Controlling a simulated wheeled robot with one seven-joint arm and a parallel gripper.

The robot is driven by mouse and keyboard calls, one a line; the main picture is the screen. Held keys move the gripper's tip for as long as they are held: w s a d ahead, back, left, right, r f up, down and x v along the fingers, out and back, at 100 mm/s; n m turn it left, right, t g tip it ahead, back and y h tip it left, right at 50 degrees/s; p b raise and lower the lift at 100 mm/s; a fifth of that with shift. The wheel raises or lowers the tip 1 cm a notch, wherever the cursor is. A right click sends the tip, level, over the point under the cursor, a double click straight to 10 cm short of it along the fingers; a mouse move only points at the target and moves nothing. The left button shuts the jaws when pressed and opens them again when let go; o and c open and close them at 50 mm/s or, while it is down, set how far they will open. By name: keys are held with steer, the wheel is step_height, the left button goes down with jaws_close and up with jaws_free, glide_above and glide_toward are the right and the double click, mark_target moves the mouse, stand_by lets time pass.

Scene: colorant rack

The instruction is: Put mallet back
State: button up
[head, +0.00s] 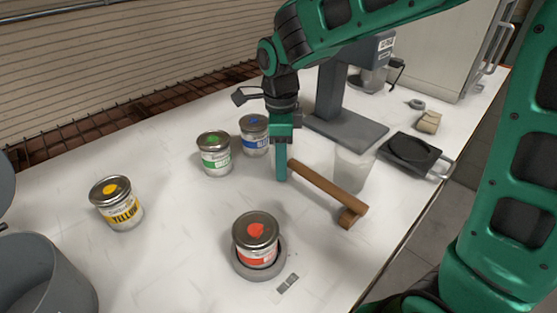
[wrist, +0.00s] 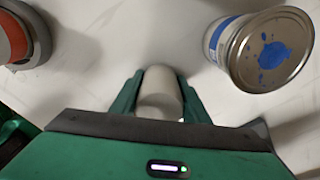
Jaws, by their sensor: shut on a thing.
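A wooden mallet (head: 325,188) shows right of my gripper in the head view, its brown handle slanting down to the right to a short brown head (head: 350,217). My gripper (head: 282,170) points straight down at the handle's upper left end and is shut on the mallet. In the wrist view, a pale rounded piece (wrist: 158,92) sits between the fingers of my gripper (wrist: 160,80). The fingers hide part of the mallet. I cannot tell whether the mallet touches the table.
Blue (head: 255,140), green (head: 215,155) and yellow (head: 118,205) cans stand on the white table (head: 180,255). A red can (head: 257,240) stands in a grey ring in front. A translucent cup (head: 353,168) is close behind the mallet. A grey stand (head: 345,125) and black scale (head: 410,153) are behind.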

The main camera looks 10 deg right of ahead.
steer(key=shift+f, duration=0.1)
steer(key=o, duration=1.4)
step_height(320, 180, up, 12)
steer(key=shift+a+r, duration=0.1)
steer(key=shift+a, duration=0.05)
